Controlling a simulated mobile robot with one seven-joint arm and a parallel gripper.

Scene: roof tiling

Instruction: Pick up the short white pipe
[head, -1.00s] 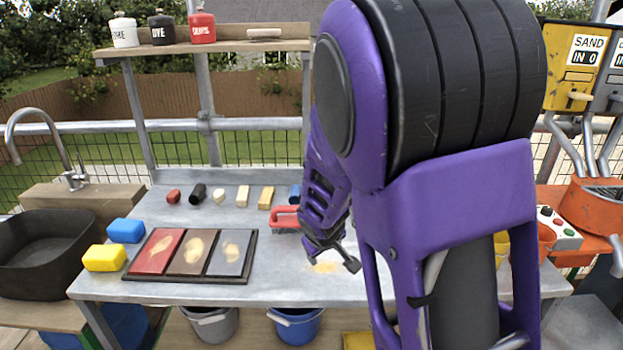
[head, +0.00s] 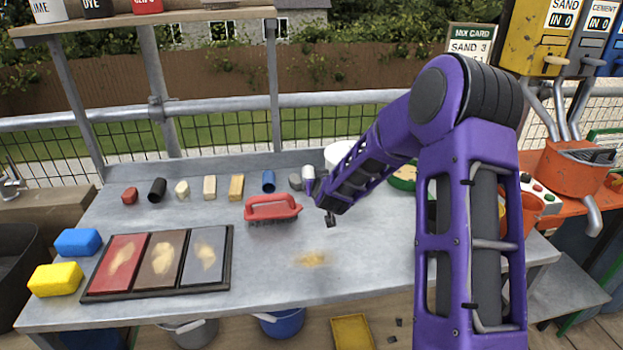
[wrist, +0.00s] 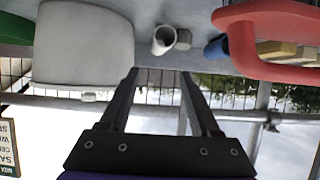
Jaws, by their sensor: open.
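The short white pipe (head: 308,172) stands on the grey worktop near its back edge, just beyond my gripper (head: 319,203). In the wrist view, which looks upside down, the white pipe (wrist: 160,42) shows its round hollow end. It lies past the fingertips and roughly centred between them. My gripper (wrist: 163,73) is open, with its two fingers spread and nothing between them. In the head view one finger overlaps the area just below the pipe, so its lower end is partly hidden.
A grey piece (head: 295,181) sits close beside the pipe. A blue pipe (head: 268,181) and red brush (head: 272,208) are to the left; a white tub (head: 338,154) is close on the right. The worktop front is clear around a sandy patch (head: 311,259).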

